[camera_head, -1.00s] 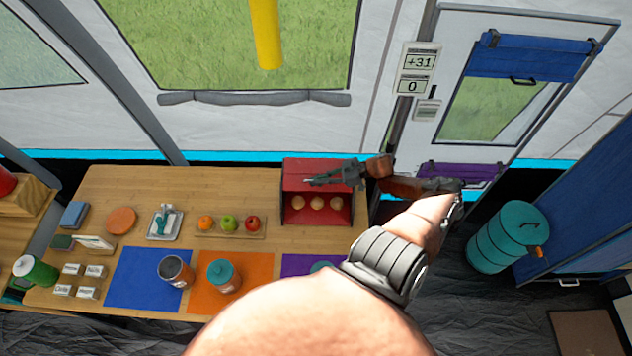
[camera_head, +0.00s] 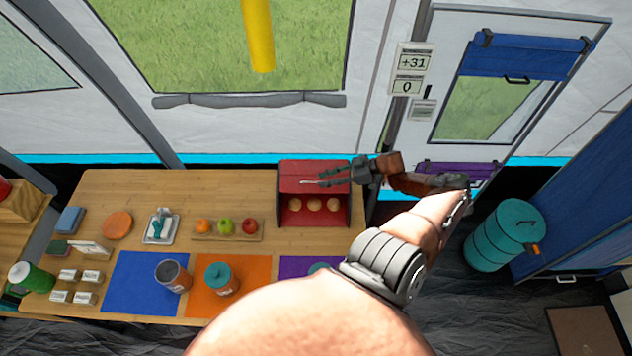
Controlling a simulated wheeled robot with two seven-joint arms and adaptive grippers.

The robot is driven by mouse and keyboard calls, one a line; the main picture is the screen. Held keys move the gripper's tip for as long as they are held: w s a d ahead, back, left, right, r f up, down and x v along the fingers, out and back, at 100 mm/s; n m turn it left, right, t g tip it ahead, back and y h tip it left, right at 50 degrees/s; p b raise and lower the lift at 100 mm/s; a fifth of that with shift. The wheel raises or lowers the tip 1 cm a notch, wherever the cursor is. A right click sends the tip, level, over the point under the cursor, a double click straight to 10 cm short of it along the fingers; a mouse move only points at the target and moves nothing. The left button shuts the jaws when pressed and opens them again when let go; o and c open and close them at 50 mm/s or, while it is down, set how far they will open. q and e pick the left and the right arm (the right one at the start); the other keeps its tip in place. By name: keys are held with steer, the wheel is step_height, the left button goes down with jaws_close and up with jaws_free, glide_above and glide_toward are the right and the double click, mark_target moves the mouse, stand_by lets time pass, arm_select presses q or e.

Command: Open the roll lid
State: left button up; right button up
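The red box (camera_head: 284,213) with the roll lid stands at the back right of the wooden table. Its front shows an opening with several round buns (camera_head: 314,204) inside. The red lid (camera_head: 300,168) covers the upper part, and a thin pale bar, perhaps its handle, shows near my fingertips. My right gripper (camera_head: 322,178) reaches in from the right, in front of or over the lid. Its two dark fingers look apart, with nothing clearly between them. I cannot tell whether they touch the lid. My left gripper is out of view.
A tray with fruit (camera_head: 228,237) stands left of the box. Blue (camera_head: 135,282), orange (camera_head: 253,268) and purple (camera_head: 292,264) mats lie in front, with jars on them. A teal barrel (camera_head: 500,236) stands on the floor at the right.

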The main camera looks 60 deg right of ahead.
steer(key=v, duration=0.6)
steer(key=shift+s+d+r, duration=0.2)
steer(key=shift+s+d, duration=0.05)
steer(key=shift+s, duration=0.05)
